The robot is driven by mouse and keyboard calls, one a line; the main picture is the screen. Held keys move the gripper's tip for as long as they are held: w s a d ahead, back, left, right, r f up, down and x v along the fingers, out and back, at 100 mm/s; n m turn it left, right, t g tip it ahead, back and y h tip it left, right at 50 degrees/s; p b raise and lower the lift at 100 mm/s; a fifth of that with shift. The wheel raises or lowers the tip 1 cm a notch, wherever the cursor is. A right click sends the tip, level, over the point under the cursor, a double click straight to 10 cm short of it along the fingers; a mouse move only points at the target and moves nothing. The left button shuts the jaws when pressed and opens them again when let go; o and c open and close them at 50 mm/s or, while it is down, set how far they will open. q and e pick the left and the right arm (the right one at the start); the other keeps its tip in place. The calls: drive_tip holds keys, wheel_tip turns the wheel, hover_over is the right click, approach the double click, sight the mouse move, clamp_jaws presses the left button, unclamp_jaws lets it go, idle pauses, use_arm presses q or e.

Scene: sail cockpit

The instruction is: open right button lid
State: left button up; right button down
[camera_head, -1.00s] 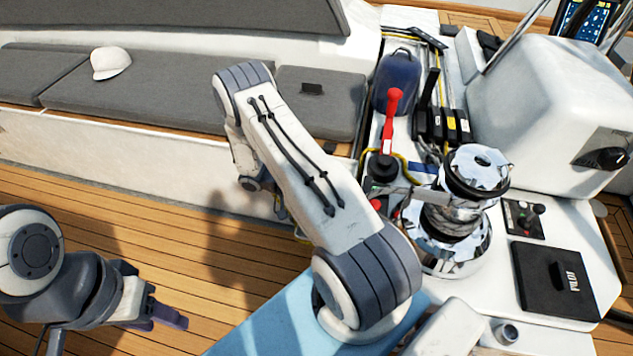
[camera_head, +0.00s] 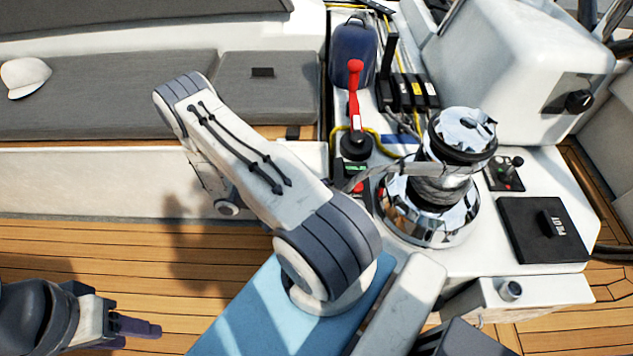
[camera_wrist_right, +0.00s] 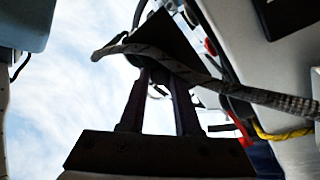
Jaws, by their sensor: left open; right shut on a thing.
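Two small button boxes stand left of the winch in the head view: one with a green label (camera_head: 357,172) and a red one (camera_head: 361,197), partly hidden by my right arm. I cannot make out which lid is open. My right gripper (camera_wrist_right: 163,78) is out of sight in the head view. In the right wrist view its fingers are shut on a dark flat thing (camera_wrist_right: 165,40), dark against the sky; I cannot tell whether it is a lid. A grey rope (camera_wrist_right: 255,97) crosses by the fingertips. My left gripper (camera_head: 132,330) is open and empty over the wooden deck.
A chrome winch (camera_head: 430,205) with the rope around it stands close right of the boxes. A red-handled lever (camera_head: 355,95) and a blue bag (camera_head: 352,50) stand behind. A black PILOT panel (camera_head: 525,240) lies at right. A grey-cushioned bench (camera_head: 110,95) runs along the left.

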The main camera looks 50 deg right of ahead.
drive_tip(key=shift+f, duration=0.15)
drive_tip(key=c, duration=0.6)
unclamp_jaws()
drive_tip(key=shift+w+a, duration=0.1)
drive_tip(key=b+v, duration=0.2)
drive_tip(key=v, duration=0.8)
drive_tip(key=shift+w+a+b, duration=0.1)
drive_tip(key=shift+w+b, duration=0.1)
drive_tip(key=shift+b, duration=0.1)
